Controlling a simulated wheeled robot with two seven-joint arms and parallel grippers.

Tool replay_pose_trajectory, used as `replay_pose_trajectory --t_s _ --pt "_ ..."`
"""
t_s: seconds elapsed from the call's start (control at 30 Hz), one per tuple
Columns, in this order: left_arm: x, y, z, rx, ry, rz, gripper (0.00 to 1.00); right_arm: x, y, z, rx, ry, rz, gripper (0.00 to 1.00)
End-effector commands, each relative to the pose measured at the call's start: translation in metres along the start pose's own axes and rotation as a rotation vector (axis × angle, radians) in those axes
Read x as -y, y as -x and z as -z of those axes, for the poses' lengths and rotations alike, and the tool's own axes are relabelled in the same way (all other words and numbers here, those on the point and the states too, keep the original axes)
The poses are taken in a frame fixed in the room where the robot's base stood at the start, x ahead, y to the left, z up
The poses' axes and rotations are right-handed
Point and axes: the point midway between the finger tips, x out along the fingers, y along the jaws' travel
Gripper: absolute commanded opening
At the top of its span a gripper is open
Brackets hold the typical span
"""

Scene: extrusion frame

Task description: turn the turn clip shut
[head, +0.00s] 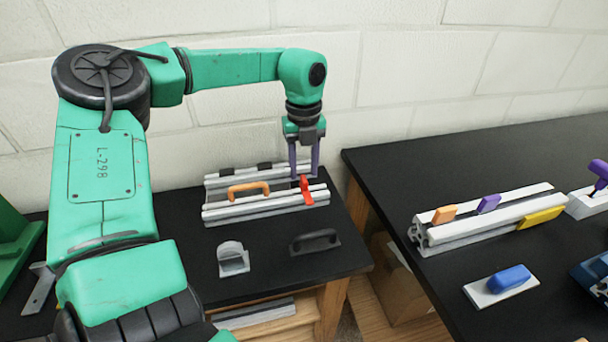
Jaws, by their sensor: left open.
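The extrusion frame (220,216) lies on the left black table, made of pale rails. A red clip (306,190) sits upright on its right part and looks like the turn clip. An orange handle (248,188) is on the same frame, left of the clip. My left gripper (304,172) points down over the frame's right end, its purple-grey fingers apart. The fingertips are close to the top of the red clip; whether they touch it I cannot tell. My right gripper is not in view.
A grey bracket (232,260) and a dark handle (315,241) lie in front of the frame. A gap separates this table from the right table (385,180), which holds another rail (480,222) with coloured clips and a blue-knobbed plate (508,281). A pale wall stands behind.

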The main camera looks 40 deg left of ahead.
Motion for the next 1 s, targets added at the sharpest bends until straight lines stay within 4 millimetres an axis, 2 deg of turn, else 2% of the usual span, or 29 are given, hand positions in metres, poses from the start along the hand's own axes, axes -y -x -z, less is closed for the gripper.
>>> replay_pose_trajectory --t_s 0.1,0.17,0.43,0.53,0.57,1.0 --pt "0.000 -0.019 0.000 -0.001 0.000 0.000 0.45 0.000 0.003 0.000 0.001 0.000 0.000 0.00" --pt "0.000 -0.024 0.000 -0.001 0.000 -0.001 0.45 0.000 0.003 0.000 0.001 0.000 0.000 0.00" --pt "0.000 -0.027 0.000 0.002 -0.001 0.001 0.45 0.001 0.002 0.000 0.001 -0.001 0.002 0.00" --pt "0.000 -0.027 0.000 0.002 -0.001 0.000 0.07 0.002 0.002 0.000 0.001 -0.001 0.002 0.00" --pt "0.000 -0.027 0.000 0.002 -0.001 0.000 0.00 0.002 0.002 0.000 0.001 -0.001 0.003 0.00" --pt "0.000 -0.027 0.000 0.002 -0.040 0.001 0.00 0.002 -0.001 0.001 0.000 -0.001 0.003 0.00"
